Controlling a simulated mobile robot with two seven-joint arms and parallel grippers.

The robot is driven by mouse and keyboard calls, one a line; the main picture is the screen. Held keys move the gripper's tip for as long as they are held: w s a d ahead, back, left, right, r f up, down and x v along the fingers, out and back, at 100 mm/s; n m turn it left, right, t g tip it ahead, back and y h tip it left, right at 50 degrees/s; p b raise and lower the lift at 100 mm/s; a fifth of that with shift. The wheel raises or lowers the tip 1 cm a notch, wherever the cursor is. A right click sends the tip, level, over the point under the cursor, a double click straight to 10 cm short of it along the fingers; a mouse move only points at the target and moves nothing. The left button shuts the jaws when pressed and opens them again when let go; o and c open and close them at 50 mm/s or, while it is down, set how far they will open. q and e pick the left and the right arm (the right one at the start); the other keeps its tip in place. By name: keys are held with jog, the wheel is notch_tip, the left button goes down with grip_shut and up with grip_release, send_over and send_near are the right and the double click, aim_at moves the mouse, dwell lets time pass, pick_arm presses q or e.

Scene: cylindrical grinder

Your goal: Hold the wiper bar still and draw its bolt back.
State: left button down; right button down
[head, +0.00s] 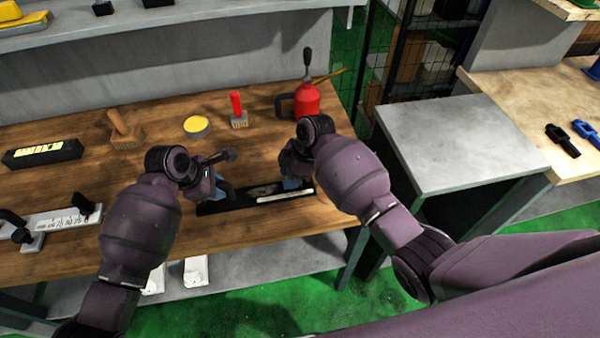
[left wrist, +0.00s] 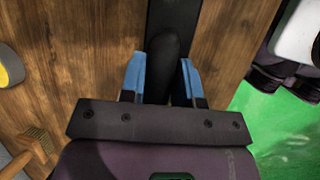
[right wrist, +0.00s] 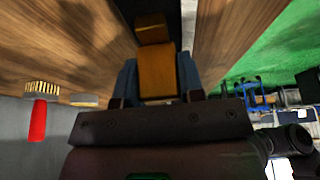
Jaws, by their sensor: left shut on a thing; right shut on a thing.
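The wiper bar (head: 243,204) is a long black bar lying on the wooden bench, with a pale strip along its front right. My left gripper (head: 221,191) is at its left end. In the left wrist view, its blue fingers are shut on a dark rounded grip (left wrist: 168,68) over the black bar (left wrist: 172,18). My right gripper (head: 294,181) is at the right end. In the right wrist view, it is shut on an orange block (right wrist: 157,72), with a smaller orange block (right wrist: 151,28) just beyond. I cannot tell which held part is the bolt.
A grey-topped cabinet (head: 450,135) stands right.

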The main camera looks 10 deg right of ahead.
pick_arm(q)
jog(key=shift+f, duration=0.1)
pick_arm(e)
jog(key=shift+s+a, duration=0.1)
jog(key=shift+a, duration=1.25)
jog(key=c, duration=0.7)
grip_release()
jog(key=shift+d, duration=0.1)
jog(key=shift+d+r, duration=0.2)
jog(key=shift+r, duration=0.3)
jog(key=v, duration=1.1)
